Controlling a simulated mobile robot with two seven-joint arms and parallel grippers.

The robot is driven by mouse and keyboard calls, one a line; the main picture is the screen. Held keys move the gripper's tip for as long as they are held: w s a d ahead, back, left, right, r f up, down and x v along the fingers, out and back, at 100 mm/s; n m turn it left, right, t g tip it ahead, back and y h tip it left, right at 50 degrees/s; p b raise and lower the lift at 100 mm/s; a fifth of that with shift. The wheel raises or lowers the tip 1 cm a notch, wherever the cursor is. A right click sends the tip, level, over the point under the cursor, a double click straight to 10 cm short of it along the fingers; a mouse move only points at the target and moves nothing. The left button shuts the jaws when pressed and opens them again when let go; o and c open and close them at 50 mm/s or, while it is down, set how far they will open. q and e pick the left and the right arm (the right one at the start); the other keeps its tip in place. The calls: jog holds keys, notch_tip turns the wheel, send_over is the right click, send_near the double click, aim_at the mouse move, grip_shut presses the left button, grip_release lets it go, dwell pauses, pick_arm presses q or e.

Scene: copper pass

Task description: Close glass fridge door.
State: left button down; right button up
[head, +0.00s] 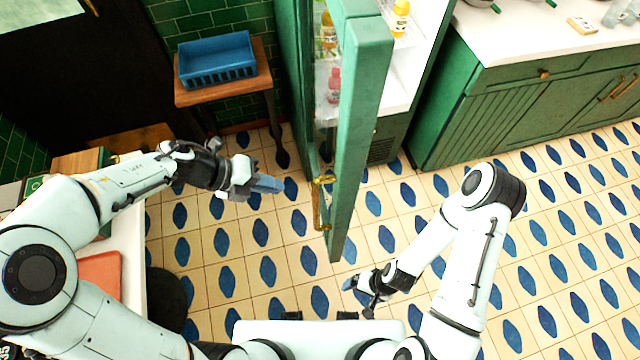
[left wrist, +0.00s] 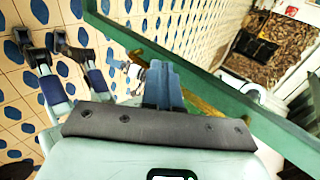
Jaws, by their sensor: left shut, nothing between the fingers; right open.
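The glass fridge door (head: 358,110) has a green frame and stands open, seen nearly edge-on in the head view. Its brass handle (head: 318,205) is on the left face near the free edge. My left gripper (head: 268,184) is shut and empty, left of the handle with a gap between them. In the left wrist view, its blue fingers (left wrist: 162,85) appear in front of the green door frame (left wrist: 235,105), and the brass handle (left wrist: 203,108) shows partly behind them. My right gripper (head: 360,284) is open and empty, low and right of the door's free edge.
The fridge interior (head: 400,85) is white, with a yellow-orange bottle (head: 400,18) inside. A blue crate (head: 217,62) sits on a wooden stand (head: 215,97) left of the door. Green cabinets (head: 530,110) stand at the right. Tiled floor (head: 425,205) between them and the door is clear.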

pick_arm(q)
jog(key=d+r+b+x, duration=0.1)
jog(key=r+b+x, duration=0.1)
jog(key=x, duration=1)
jog(key=shift+w+d+f, duration=0.15)
jog(key=shift+d+f, duration=0.1)
jog(key=shift+d, duration=0.4)
pick_arm(e)
jog(key=shift+s+f, duration=1.05)
jog(key=shift+f, duration=0.3)
